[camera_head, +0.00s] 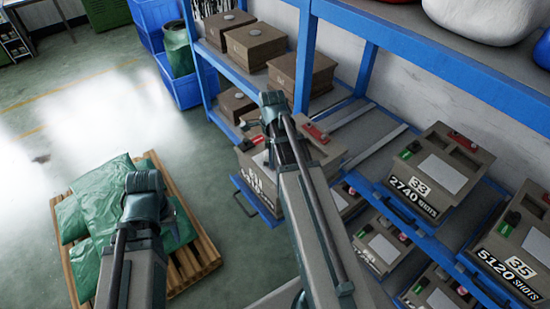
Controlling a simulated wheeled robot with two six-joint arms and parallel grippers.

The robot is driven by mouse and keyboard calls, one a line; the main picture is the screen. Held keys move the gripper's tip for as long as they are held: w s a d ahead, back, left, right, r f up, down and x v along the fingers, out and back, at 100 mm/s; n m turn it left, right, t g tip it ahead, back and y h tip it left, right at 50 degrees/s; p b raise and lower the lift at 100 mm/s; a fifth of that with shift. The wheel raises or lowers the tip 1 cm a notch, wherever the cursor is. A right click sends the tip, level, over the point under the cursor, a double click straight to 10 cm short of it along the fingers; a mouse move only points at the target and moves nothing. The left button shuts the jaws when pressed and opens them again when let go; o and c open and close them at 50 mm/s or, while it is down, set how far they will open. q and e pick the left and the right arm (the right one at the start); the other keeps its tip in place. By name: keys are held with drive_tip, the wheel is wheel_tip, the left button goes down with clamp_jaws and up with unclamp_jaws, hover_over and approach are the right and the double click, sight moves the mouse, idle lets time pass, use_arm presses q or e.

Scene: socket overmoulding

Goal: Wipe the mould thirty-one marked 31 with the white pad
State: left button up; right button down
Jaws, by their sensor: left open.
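A brown-grey mould (250,160) sits on a blue-edged tray at the middle of the shelving. My right arm crosses in front of it and hides much of it. Its front label is partly covered, so I cannot read its number. A red part shows on its top. My left gripper (172,230) is open at the end of my left arm, over the pallet with green sacks and apart from the moulds. Its fingertips are mostly hidden. My right gripper is hidden behind its own arm. I cannot make out the white pad.
Moulds marked 33 (432,175) and 35 (515,245) stand to the right on the blue shelving (440,65), with more moulds below. Plain brown boxes (254,44) fill the left bay. Green sacks (100,195) lie on a wooden pallet (203,255). The floor between is clear.

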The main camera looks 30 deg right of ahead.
drive_tip(key=shift+w, duration=0.15)
drive_tip(key=shift+w+a, duration=0.2)
drive_tip(key=shift+w, duration=1.5)
drive_tip(key=shift+s+d+f, duration=0.1)
drive_tip(key=shift+d, duration=0.15)
drive_tip(key=shift+s, duration=0.15)
drive_tip(key=shift+s+d, duration=0.15)
drive_tip(key=shift+s, duration=0.65)
drive_tip(key=shift+s+d, duration=0.15)
drive_tip(key=shift+s, duration=0.6)
drive_tip(key=shift+s+d+f, duration=0.1)
drive_tip(key=shift+s, duration=1.55)
